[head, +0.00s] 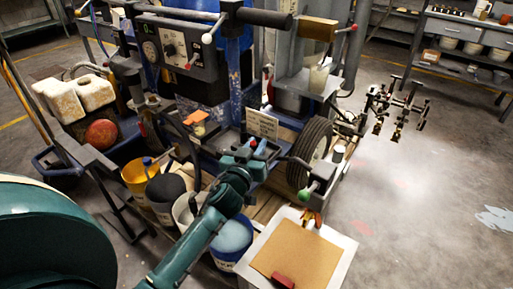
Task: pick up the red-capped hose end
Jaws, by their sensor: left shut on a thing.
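The red-capped hose end (261,146) shows as a small red tip in the middle of the head view, by the blue frame of the line striper. My left gripper (250,154) is at it, with the arm reaching up from the bottom left. Its jaws are shut on the hose end, and the red cap shows at the jaws. The fingers cover much of the part they hold. My right gripper is not in view.
The striper's control box (172,50) and handlebar stand behind the gripper. A black wheel (310,150) is to its right. A yellow bucket (140,178) and a blue bucket (231,240) stand nearby. A brown board (297,256) lies in front. Open floor is at right.

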